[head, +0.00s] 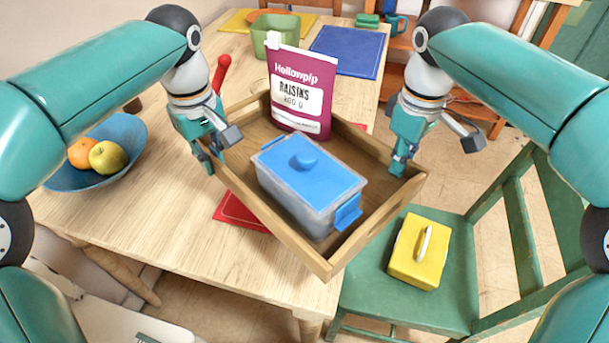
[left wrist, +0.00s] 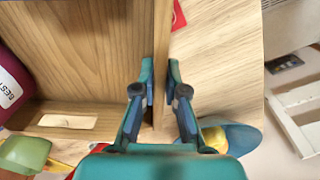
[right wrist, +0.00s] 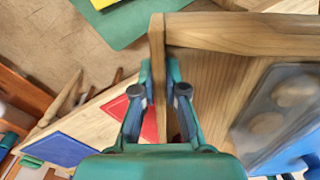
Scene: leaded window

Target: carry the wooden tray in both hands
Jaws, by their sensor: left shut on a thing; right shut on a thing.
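The wooden tray (head: 295,262) is held above the table's front right edge, and its near corner points toward me. It carries a maroon raisins pouch (head: 300,88) standing at the back and a clear container with a blue lid (head: 308,180) at the front. My left gripper (head: 212,165) is shut on the tray's left wall, which runs between its fingers in the left wrist view (left wrist: 160,85). My right gripper (head: 400,165) is shut on the tray's right wall, also between its fingers in the right wrist view (right wrist: 165,85).
The wooden table (head: 130,215) holds a blue bowl (head: 125,130) with fruit at left, a green bin (head: 275,40) and a blue mat (head: 350,50) at the back. A red mat (head: 235,212) lies below the tray. A green chair (head: 440,290) with a yellow box (head: 420,250) stands at right.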

